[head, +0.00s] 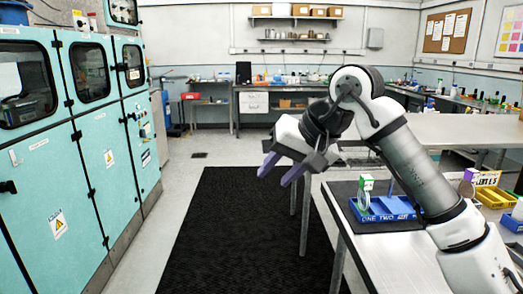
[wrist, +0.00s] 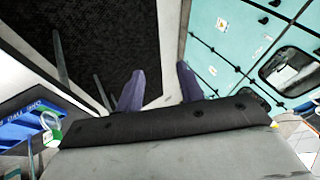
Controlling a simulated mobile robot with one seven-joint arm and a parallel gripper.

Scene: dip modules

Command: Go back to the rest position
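My gripper (head: 281,172) is in the air over the black floor mat, left of the table, in the head view. Its two purple fingers are spread apart with nothing between them. The wrist view also shows the gripper (wrist: 160,90) with both fingers apart and empty. My arm reaches in from the right, over the table.
A blue tray (head: 378,222) with a green-and-white item (head: 364,192) stands on the table (head: 375,262). Yellow bins (head: 493,197) stand at the right. Teal cabinets (head: 85,150) line the left. The black mat (head: 215,235) is clear.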

